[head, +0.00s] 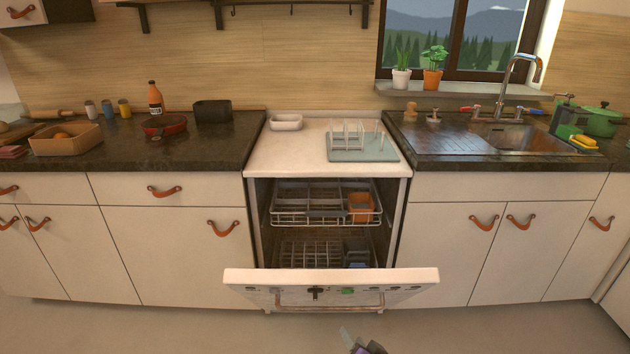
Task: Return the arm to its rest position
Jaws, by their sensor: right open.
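My right gripper (364,344) shows only in part at the bottom edge of the head view, right of centre. A pale finger and a dark and purple part show there; the rest of it and its arm are cut off. It is open, and nothing shows between its fingers. It is in front of and below the open dishwasher door (405,277), apart from it in the picture. My left gripper and arm are not in view.
The dishwasher door hangs open toward me with its bar handle (330,309) low in front. An upper rack (290,218) holds an orange cup (360,207). White cabinets with leather pulls (164,192) flank it. The floor (180,332) in front is clear.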

